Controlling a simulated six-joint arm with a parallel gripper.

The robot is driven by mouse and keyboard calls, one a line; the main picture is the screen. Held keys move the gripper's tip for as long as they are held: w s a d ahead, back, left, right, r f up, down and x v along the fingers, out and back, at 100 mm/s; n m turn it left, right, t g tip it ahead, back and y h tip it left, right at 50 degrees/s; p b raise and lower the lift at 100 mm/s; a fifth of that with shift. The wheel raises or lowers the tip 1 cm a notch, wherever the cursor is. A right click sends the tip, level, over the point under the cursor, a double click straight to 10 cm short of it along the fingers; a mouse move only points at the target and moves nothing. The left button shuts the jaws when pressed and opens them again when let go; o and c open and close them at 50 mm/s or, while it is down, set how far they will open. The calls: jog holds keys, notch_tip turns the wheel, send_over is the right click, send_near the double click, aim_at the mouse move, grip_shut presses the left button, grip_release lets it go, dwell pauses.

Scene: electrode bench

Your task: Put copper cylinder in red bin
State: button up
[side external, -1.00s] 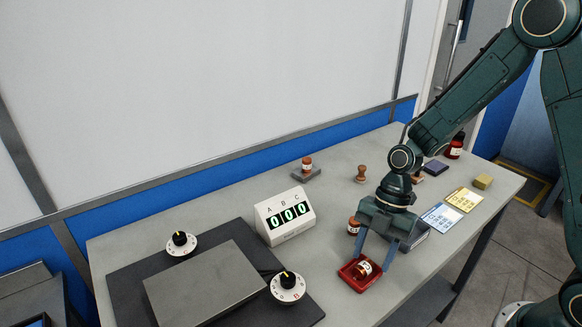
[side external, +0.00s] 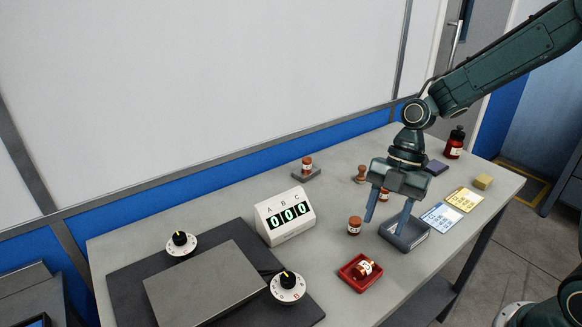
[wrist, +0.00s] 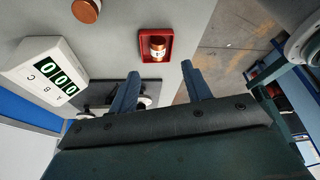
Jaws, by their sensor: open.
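A copper cylinder with a white label (side external: 364,269) lies on its side in the small red bin (side external: 359,286). In the wrist view the cylinder (wrist: 157,43) also shows inside the rim of the red bin (wrist: 141,46). My gripper (side external: 386,226) is open and empty, raised above the bench behind the bin and apart from it. Its two fingers (wrist: 160,72) show spread apart in the wrist view, with nothing between them. A second copper cylinder (side external: 354,227) stands upright on the bench behind the bin. Another labelled cylinder (side external: 384,195) is partly hidden behind my gripper.
A grey block (side external: 404,243) lies below my gripper. A labelled cylinder (side external: 307,163) stands on a grey pad at the back. A wooden stamp (side external: 361,174), a red bottle (side external: 454,144), a yellow block (side external: 483,181) and cards (side external: 441,217) are around. The counter display (side external: 286,217) stands left.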

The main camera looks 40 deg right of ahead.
jog(key=v, duration=0.4)
jog(key=shift+d+r, duration=0.1)
jog(key=shift+r, duration=0.15)
dwell(0.4)
jog(key=s+d+r+m+t+h, duration=0.1)
jog(key=s+r+m+t+h, duration=0.1)
jog(key=s+r+m, duration=0.3)
jog(key=s+d+r+m+t+h, duration=0.1)
jog(key=s+r+m+t, duration=0.4)
jog(key=s+m, duration=0.5)
jog(key=m+h, duration=0.1)
jog(key=m, duration=0.5)
jog(key=shift+s+d+r+m, duration=0.3)
jog(key=shift+s+r, duration=0.1)
